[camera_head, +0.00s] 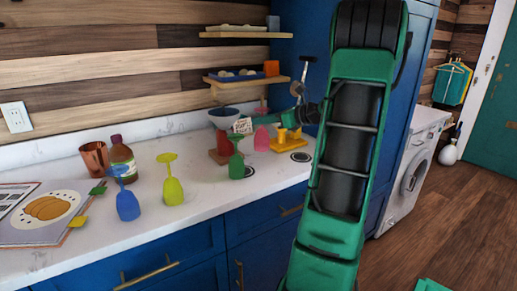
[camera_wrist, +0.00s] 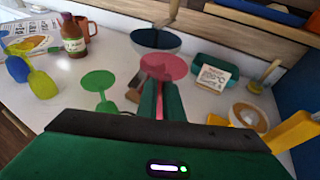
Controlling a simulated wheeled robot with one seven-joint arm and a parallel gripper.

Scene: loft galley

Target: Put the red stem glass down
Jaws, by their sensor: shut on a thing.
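The red stem glass (camera_head: 262,136) is translucent pinkish red and upside down, its round foot on top. My gripper (camera_wrist: 160,103) is shut on its stem, with the foot (camera_wrist: 163,67) showing just beyond the fingertips in the wrist view. The bowl of the glass is hidden there by my fingers and gripper body. In the head view it is over the back of the white counter (camera_head: 205,190); I cannot tell whether its rim touches the counter. The gripper is partly hidden behind my arm in that view.
Upside-down green (camera_head: 236,163), yellow (camera_head: 173,188) and blue (camera_head: 128,205) stem glasses stand left of it. A dark blue bowl (camera_wrist: 157,40), a small sign card (camera_wrist: 215,77) and a yellow object (camera_wrist: 294,132) are close by. A bottle (camera_head: 122,158) and copper mug (camera_head: 95,158) stand farther left.

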